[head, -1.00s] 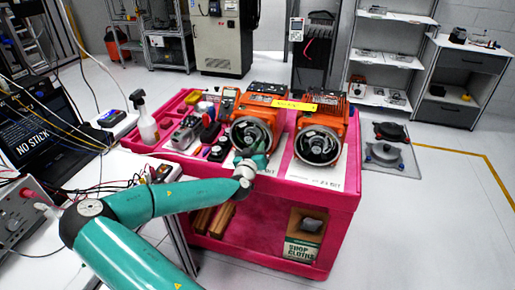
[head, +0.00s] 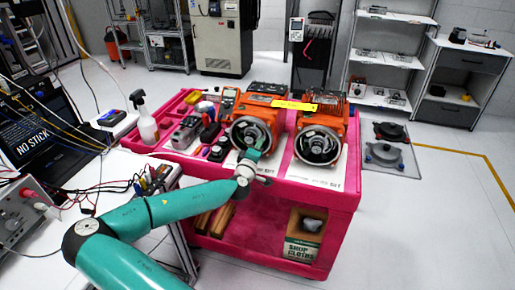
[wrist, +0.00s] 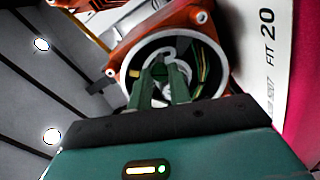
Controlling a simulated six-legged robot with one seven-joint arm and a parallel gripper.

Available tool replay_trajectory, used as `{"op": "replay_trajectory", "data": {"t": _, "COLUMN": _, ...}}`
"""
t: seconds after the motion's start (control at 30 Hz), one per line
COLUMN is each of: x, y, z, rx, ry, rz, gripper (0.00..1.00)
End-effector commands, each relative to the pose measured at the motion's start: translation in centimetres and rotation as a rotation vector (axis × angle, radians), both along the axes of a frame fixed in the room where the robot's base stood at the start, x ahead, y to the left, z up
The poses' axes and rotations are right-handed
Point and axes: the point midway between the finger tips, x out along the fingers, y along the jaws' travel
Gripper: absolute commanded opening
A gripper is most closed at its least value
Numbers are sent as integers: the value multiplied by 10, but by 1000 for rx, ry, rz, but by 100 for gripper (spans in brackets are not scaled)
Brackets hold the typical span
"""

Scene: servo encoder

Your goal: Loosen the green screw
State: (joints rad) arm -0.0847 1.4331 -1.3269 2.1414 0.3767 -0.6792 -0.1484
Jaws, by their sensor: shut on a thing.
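Two orange servo motors stand side by side on the pink cart (head: 335,200), their round open ends facing me. My gripper (head: 252,150) reaches into the open end of the left motor (head: 262,100). In the wrist view, the two dark green fingers of my gripper (wrist: 163,75) are inside the round housing (wrist: 208,90), close together near its centre. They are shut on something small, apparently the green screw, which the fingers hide. A pale curved part (wrist: 160,53) shows just beyond the fingertips. The right motor (head: 318,135) is untouched.
Tools and a spray bottle (head: 146,122) stand on the cart's left side. A white printed sheet (wrist: 262,60) lies beside the left motor.

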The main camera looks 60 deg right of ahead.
Motion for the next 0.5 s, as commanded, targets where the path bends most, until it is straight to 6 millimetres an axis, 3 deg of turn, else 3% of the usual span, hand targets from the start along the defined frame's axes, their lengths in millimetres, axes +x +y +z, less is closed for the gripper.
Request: {"op": "replay_trajectory", "data": {"t": 0.5, "x": 0, "y": 0, "z": 0, "rx": -47, "ry": 294, "rz": 0, "gripper": 0}}
